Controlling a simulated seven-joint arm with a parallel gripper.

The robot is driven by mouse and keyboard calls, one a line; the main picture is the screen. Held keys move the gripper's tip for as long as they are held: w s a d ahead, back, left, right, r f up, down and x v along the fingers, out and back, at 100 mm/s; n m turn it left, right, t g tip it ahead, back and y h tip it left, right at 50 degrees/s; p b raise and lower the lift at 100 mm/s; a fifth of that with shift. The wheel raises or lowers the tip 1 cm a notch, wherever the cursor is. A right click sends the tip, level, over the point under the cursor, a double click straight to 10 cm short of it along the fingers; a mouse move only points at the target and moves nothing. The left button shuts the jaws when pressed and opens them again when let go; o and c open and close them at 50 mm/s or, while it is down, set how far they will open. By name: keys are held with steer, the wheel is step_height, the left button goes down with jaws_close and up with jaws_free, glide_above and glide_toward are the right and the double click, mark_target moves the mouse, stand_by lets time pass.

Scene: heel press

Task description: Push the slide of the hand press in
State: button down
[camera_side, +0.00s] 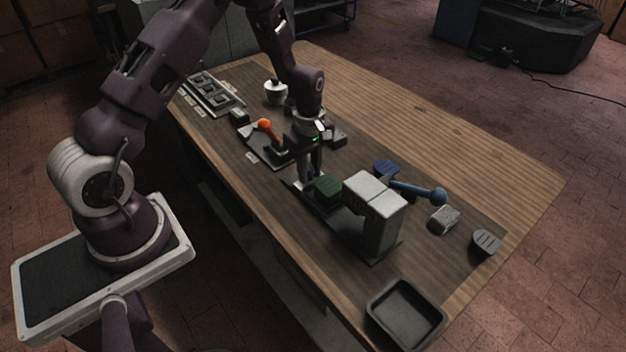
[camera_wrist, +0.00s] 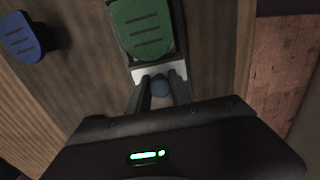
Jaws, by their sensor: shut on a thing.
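The hand press (camera_side: 378,222) is a pale grey block on a dark base, at the right of the mat in the side view. Its slide (camera_wrist: 145,74) has a light front plate and carries a green ribbed heel piece (camera_wrist: 141,27). The green piece (camera_side: 327,188) sits just outside the press, on the side facing my gripper. My gripper (camera_side: 305,183) is low at the slide's outer end. The press body is out of the wrist view.
A blue ribbed piece (camera_side: 386,167) and a blue-knobbed lever (camera_side: 425,192) are beside the press. A grey block (camera_side: 444,219), a grey ribbed piece (camera_side: 486,242) and an empty tray (camera_side: 378,309) lie beyond. An orange-knobbed lever (camera_side: 266,126) stands behind my gripper.

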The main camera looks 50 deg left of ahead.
mark_target(334, 189)
steer(key=shift+d, duration=4.45)
steer(key=shift+c, duration=2.2)
jaws_free()
steer(key=shift+r, duration=1.8)
steer(key=shift+a+r, duration=0.3)
steer(key=shift+a, duration=0.45)
steer(key=shift+a+r, duration=0.35)
steer(key=shift+a, duration=0.45)
steer(key=shift+a+r, duration=0.3)
steer(key=shift+a, duration=0.45)
